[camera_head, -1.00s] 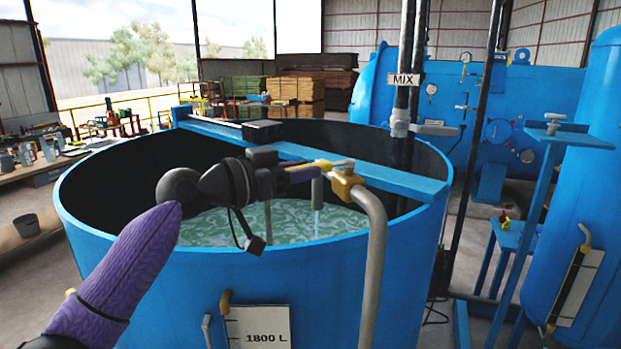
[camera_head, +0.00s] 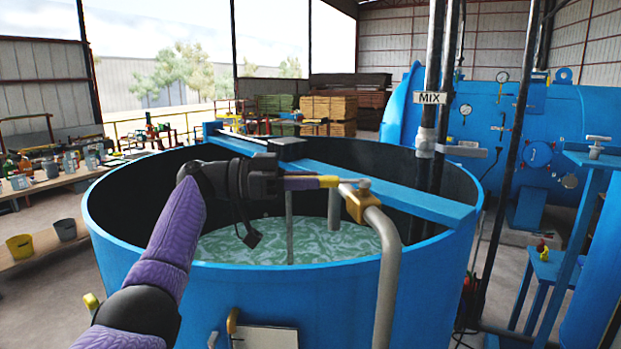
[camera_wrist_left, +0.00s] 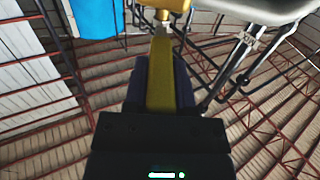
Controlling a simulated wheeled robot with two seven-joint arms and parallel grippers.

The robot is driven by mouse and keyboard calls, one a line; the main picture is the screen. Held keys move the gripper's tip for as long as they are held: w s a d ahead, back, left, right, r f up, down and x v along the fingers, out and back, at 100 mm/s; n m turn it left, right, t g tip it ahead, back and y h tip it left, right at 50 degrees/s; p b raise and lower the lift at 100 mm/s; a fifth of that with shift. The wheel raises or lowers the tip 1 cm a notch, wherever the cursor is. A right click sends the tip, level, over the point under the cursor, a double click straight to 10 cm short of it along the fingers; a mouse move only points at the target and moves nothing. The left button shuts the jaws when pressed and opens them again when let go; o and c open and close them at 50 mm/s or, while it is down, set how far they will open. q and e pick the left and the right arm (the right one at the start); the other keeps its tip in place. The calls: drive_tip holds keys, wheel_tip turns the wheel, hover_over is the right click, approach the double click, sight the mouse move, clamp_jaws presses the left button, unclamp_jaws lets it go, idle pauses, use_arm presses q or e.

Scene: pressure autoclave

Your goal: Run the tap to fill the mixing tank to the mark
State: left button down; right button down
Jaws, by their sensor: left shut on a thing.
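The mixing tank (camera_head: 330,285) is a large open blue tub in the middle of the head view, with rippling greenish water (camera_head: 235,245) inside. The tap (camera_head: 357,203) has a brass body on a grey curved pipe (camera_head: 386,275) at the near rim, and a grey spout (camera_head: 334,208) over the water. I cannot make out clearly whether water runs from it. My left gripper (camera_head: 308,182) is shut on the tap's yellow lever (camera_head: 328,181); the lever (camera_wrist_left: 160,75) also shows between the fingers in the left wrist view. The tank's white plate (camera_head: 268,339) is mostly cut off. My right gripper is out of view.
A blue beam (camera_head: 400,187) crosses the tank top, with black upright pipes and a MIX sign (camera_head: 430,98) beyond. A bench with containers (camera_head: 60,170) stands left. A blue autoclave (camera_head: 540,110) is at the back right.

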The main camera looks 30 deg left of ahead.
use_arm(q)
drive_tip(key=shift+c, duration=2.2)
unclamp_jaws()
drive_tip(key=shift+w, duration=0.1)
drive_tip(key=shift+a, duration=0.1)
drive_tip(key=b+v, duration=0.1)
drive_tip(key=v, duration=0.9)
